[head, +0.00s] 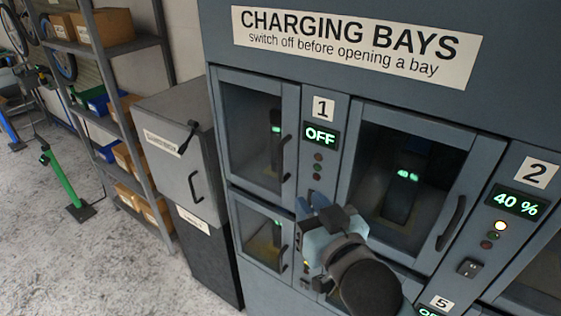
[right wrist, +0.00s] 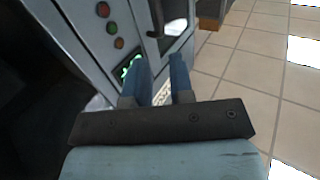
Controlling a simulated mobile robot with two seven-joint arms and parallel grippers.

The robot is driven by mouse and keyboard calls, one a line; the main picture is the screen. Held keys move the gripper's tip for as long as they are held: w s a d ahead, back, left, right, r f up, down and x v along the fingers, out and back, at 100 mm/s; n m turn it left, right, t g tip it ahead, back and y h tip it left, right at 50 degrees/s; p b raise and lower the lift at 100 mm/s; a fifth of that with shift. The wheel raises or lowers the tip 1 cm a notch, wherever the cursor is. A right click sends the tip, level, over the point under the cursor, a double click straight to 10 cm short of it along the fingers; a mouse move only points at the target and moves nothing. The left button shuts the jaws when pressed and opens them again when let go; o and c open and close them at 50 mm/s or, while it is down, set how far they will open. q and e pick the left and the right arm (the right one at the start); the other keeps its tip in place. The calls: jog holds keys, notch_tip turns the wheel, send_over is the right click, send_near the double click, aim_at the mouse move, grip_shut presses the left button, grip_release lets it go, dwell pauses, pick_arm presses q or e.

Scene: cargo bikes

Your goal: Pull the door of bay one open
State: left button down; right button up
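The door of bay one (head: 235,153) is the upper left glazed door of the cabinet and looks shut. Its dark upright handle (head: 285,158) sits on its right edge. Right of it is a panel with the label 1 (head: 323,107) and a display reading OFF (head: 320,135). My right gripper (head: 324,207) is below that panel, lower than and right of the handle. In the right wrist view its two blue fingers (right wrist: 162,82) stand apart with nothing between them. A dark handle (right wrist: 156,16) shows beyond them; I cannot tell whose. My left gripper is not in view.
Bay two's door (head: 440,158) with its handle (head: 451,222) is to the right, its display reading 40 %. A lower left door (head: 236,207) is under bay one. A grey cabinet (head: 165,110) and a shelf rack (head: 112,90) stand at the left. The floor further left has free room.

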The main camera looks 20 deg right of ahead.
aim_at(282, 160)
jog(key=w, duration=0.9)
jog(key=w+a+p, duration=0.1)
jog(key=w, duration=0.3)
jog(key=shift+w+r, duration=0.3)
jog(key=shift+w, duration=0.2)
jog(key=shift+c, duration=0.2)
grip_shut()
